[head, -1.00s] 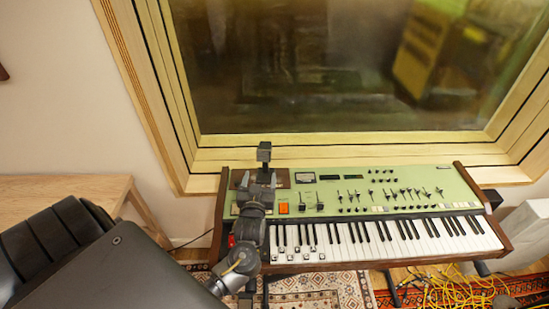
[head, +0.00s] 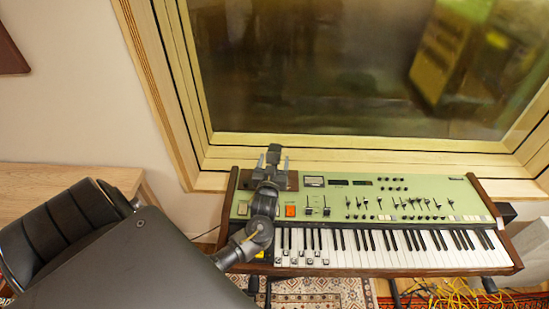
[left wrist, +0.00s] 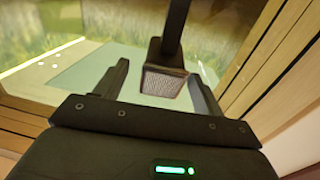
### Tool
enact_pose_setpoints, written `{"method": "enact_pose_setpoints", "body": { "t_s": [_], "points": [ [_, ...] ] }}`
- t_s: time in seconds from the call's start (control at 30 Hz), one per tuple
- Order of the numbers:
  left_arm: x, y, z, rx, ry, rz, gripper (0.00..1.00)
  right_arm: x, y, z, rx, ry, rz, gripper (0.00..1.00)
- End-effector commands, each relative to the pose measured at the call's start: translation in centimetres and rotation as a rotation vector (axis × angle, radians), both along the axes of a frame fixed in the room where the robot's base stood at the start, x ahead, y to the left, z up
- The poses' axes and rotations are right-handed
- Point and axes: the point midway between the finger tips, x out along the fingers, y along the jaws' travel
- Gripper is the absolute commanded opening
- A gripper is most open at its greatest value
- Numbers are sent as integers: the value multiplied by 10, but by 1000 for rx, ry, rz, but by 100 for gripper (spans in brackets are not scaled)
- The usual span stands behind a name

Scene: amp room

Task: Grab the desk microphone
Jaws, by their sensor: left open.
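The desk microphone (left wrist: 165,82) shows in the left wrist view as a dark block with a grey mesh face on a dark stem. It lies in the picture between the two fingers of my left gripper (left wrist: 158,76), nearer the right finger. I cannot tell whether they touch. In the head view the small dark microphone (head: 274,150) is at the left rear of the green keyboard, partly hidden by my left gripper (head: 271,170). My left gripper is open. My right gripper is not in view.
The green keyboard (head: 400,185) stands below a wood-framed window (head: 340,140). Yellow cables (head: 460,294) lie on the floor at the right.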

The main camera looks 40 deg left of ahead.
Motion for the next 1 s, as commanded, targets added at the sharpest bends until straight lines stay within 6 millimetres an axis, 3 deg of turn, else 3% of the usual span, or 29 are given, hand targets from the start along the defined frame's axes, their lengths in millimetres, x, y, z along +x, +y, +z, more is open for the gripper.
{"method": "enact_pose_setpoints", "body": {
  "t_s": [0.13, 0.3, 0.63, 1.0],
  "points": [
    [17, 14, 6, 5, 2, 1, 69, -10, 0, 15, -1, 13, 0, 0],
    [33, 25, 3, 3, 1, 1, 69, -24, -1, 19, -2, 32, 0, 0],
    [38, 28, 0, 1, 1, 0, 68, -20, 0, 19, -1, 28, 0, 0],
    [38, 28, 1, 0, 0, 1, 19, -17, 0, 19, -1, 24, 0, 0]
  ]
}}
